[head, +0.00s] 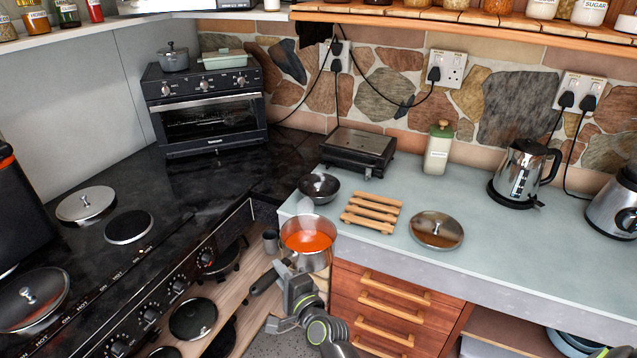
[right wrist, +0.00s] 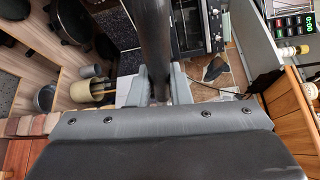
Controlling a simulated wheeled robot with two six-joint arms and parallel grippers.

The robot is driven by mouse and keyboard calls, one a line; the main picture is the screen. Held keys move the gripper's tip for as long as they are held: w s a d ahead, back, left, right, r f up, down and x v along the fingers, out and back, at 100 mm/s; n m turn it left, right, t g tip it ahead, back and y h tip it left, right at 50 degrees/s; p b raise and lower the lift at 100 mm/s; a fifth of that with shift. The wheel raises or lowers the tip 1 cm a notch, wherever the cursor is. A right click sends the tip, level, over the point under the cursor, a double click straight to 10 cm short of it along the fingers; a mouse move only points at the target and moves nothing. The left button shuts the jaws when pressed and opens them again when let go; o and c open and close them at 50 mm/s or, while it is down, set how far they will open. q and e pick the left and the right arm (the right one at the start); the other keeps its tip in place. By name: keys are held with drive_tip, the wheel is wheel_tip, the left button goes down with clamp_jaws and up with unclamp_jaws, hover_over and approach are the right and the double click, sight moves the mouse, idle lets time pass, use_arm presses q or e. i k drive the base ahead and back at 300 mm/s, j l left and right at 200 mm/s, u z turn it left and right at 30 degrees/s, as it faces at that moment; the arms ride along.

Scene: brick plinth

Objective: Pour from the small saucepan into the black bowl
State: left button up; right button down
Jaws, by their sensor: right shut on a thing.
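The small saucepan (head: 307,241) is a metal pan with orange-red liquid in it, held roughly level in front of the counter's left corner. Faint steam rises from it. My right gripper (head: 287,274) is shut on its black handle; the right wrist view shows the fingers (right wrist: 158,88) on either side of the dark handle (right wrist: 153,38). The black bowl (head: 319,187) stands upright on the counter corner, beyond the pan and apart from it. My left gripper is not in view.
A wooden slatted trivet (head: 372,212) and a metal lid (head: 436,230) lie right of the bowl. A black grill (head: 358,152) stands behind it. A kettle (head: 524,172) is further right. The stove (head: 160,262) is at left, with open shelves below.

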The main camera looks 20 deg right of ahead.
sight(321, 188)
drive_tip(key=i, duration=1)
